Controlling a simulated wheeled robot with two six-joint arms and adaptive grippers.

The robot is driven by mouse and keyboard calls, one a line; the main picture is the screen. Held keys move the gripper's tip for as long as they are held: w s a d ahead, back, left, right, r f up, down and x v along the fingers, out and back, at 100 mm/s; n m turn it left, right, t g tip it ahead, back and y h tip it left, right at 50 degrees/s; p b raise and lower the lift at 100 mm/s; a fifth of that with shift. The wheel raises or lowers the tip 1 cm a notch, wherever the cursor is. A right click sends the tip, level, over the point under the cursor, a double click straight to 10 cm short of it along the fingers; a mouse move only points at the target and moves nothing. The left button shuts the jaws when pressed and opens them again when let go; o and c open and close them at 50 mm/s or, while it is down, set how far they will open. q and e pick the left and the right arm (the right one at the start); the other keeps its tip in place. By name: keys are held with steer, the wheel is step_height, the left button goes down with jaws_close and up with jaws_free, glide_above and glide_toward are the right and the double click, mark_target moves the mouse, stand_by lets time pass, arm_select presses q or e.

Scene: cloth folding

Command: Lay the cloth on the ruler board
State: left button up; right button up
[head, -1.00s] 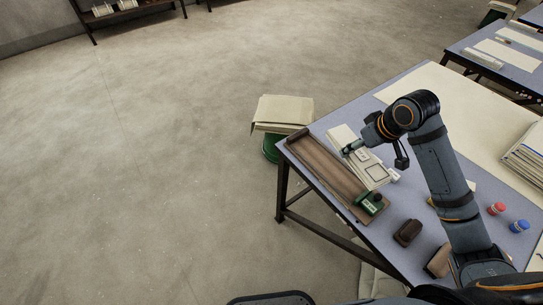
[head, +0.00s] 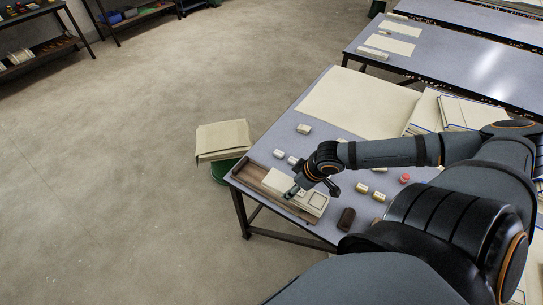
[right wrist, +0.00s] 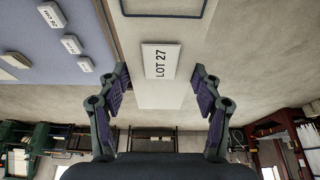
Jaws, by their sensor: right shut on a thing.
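The cloth (head: 314,203) is a cream folded piece with a dark square outline. It lies over or just above the brown ruler board (head: 252,173) near the table's left edge; I cannot tell if it touches. The board's far end shows beyond the cloth. My right gripper (head: 292,192) is shut on the cloth's far end. In the right wrist view the gripper's (right wrist: 160,95) fingers stand on either side of a "LOT 27" label (right wrist: 162,62) on the cloth. My left gripper is not in view.
A large cream sheet (head: 360,100) and stacked sheets (head: 462,112) lie farther back on the table. Small labelled blocks (head: 303,128) stand beside my arm. A brown block (head: 346,218) sits at the near edge. Folded cloths rest on a green stool (head: 225,170) left of the table.

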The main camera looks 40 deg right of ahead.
mark_target(289, 179)
steer(key=w+f+b, duration=0.1)
steer(key=w+b, duration=0.1)
steer(key=b, duration=0.2)
steer(key=w+f+b, duration=0.2)
steer(key=b, duration=0.3)
steer(key=shift+w+d+f, duration=0.15)
steer(key=shift+w+f, duration=0.1)
steer(key=w+b, duration=0.3)
steer(key=b, duration=0.1)
steer(key=shift+f, duration=0.1)
steer(key=w+f+b, duration=0.1)
steer(key=w+f, duration=0.4)
steer(key=shift+w+d+b, duration=0.1)
steer(key=shift+w+b, duration=0.15)
steer(key=shift+b, duration=0.1)
steer(key=shift+w+d+f, duration=0.1)
steer(key=shift+w+f, duration=0.2)
steer(key=shift+f, duration=0.15)
steer(key=shift+w+f, duration=0.2)
steer(key=shift+f, duration=1.6)
steer(key=shift+f, duration=0.1)
steer(key=o, duration=1.2)
